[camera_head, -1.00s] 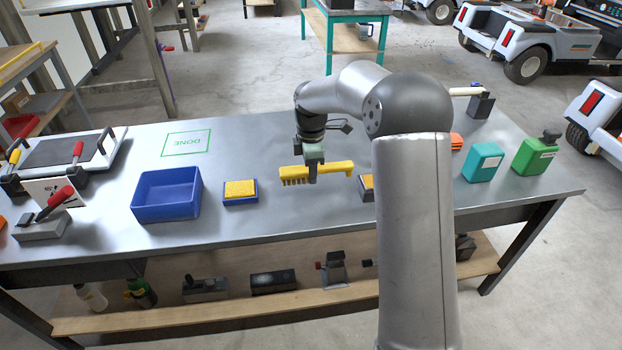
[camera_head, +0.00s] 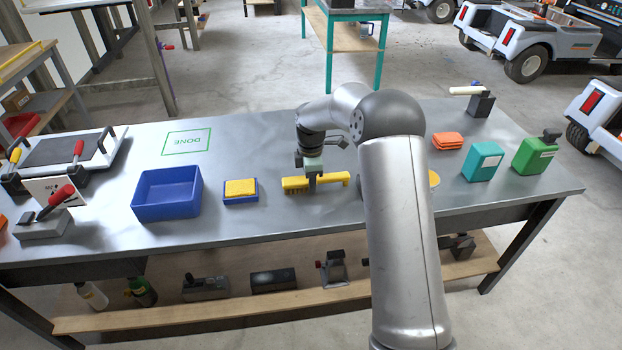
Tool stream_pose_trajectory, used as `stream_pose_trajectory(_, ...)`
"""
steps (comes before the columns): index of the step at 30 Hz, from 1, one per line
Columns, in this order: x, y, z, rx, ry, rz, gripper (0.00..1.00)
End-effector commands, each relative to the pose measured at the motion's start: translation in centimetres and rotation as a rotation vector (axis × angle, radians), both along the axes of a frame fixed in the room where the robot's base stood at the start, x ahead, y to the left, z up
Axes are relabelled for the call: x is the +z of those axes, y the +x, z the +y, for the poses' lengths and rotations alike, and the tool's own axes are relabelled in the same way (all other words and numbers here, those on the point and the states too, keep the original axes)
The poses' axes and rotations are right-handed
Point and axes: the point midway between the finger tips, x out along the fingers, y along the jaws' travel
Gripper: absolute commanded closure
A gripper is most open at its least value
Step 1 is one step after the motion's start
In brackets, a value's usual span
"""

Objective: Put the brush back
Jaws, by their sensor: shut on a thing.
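The yellow brush (camera_head: 330,180) is low over the middle of the metal table, its bristles facing down. My gripper (camera_head: 313,182) is shut on the brush near its middle, coming from above. I cannot tell whether the bristles touch the tabletop. A blue tray with a yellow pad (camera_head: 241,188) lies to the left of the brush, apart from it. An open, empty-looking blue bin (camera_head: 167,194) stands further left. My arm hides part of the table to the right of the brush.
A green outline marked DONE (camera_head: 187,142) is on the tabletop behind the bin. To the right are a folded orange stack (camera_head: 447,140), a teal box (camera_head: 482,162) and a green box (camera_head: 534,155). A clamp fixture (camera_head: 44,215) stands at the left.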

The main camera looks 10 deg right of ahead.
Motion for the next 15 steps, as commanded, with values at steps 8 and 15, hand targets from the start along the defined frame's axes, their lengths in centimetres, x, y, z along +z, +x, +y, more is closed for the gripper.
stream_pose_trajectory(8, -0.1, 0.0, 0.0, 0.000, 0.000, 0.000, 0.42)
stream_pose_trajectory(15, 0.9, 0.0, 0.0, 0.000, 0.000, -0.001, 0.42)
